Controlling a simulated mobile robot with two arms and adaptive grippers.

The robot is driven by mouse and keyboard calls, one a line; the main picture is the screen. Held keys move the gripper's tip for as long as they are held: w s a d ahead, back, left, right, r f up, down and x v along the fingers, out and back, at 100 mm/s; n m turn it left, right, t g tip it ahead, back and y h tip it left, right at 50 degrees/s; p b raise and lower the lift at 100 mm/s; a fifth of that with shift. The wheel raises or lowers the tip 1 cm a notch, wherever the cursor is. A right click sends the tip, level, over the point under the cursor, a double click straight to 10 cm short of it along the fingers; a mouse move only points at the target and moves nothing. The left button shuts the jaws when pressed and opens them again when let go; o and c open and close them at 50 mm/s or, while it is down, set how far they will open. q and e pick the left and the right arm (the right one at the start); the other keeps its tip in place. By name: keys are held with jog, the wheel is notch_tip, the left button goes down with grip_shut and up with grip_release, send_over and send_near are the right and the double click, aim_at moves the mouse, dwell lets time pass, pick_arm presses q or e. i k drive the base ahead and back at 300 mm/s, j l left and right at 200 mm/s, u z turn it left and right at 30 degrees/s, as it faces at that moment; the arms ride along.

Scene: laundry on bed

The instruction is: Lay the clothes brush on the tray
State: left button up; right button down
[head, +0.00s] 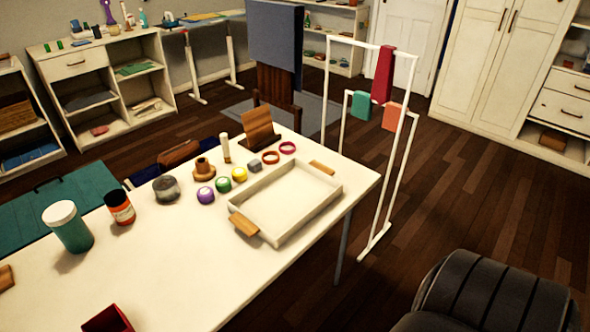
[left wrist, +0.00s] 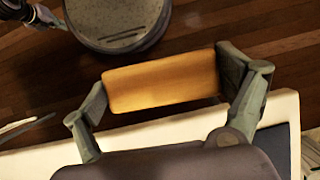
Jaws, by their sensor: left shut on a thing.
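The tray (head: 310,216) is a shallow, pale rectangle with wooden handles, on the right part of the white table (head: 190,265) in the head view. Its inside is empty. In the left wrist view my left gripper (left wrist: 165,85) is shut on a plain wooden block-like piece, which I take to be the clothes brush (left wrist: 160,80). One finger is at each end of it. No bristles show. A pale edge lies below it and dark floor beyond. Neither gripper shows in the head view.
A white rack (head: 413,110) stands behind.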

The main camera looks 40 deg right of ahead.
aim_at(286, 200)
jog(key=l+u, duration=0.15)
jog(key=l, duration=2.3)
